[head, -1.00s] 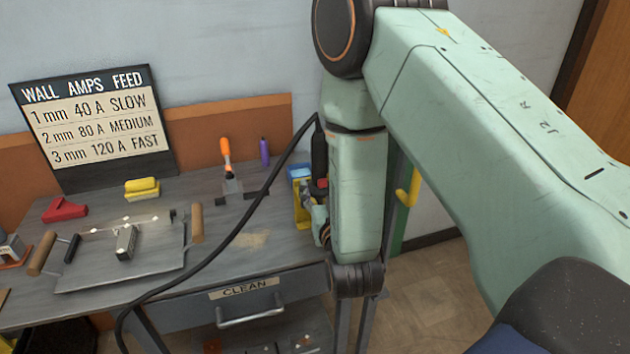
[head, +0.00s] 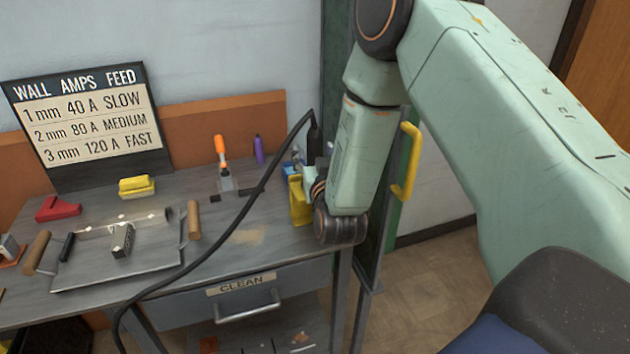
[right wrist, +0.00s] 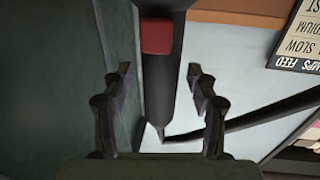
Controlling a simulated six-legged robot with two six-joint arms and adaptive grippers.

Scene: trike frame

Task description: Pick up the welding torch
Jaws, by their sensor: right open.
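The welding torch (head: 314,138) is a dark upright body at the right end of the bench, with a black cable curving down from it. In the right wrist view the torch (right wrist: 161,85) is a dark cylinder with a red block on it. My right gripper (right wrist: 159,75) is open, with one finger on each side of the torch and a visible gap on both sides; I see no contact. In the head view my right gripper (head: 312,174) is mostly hidden behind my forearm, as is the torch's lower part. My left gripper is not in view.
A yellow item (head: 299,201) stands at the bench's right end, close to my wrist. A yellow handle (head: 408,162) sits right of my forearm. A tray (head: 130,268) lies on the bench at the left.

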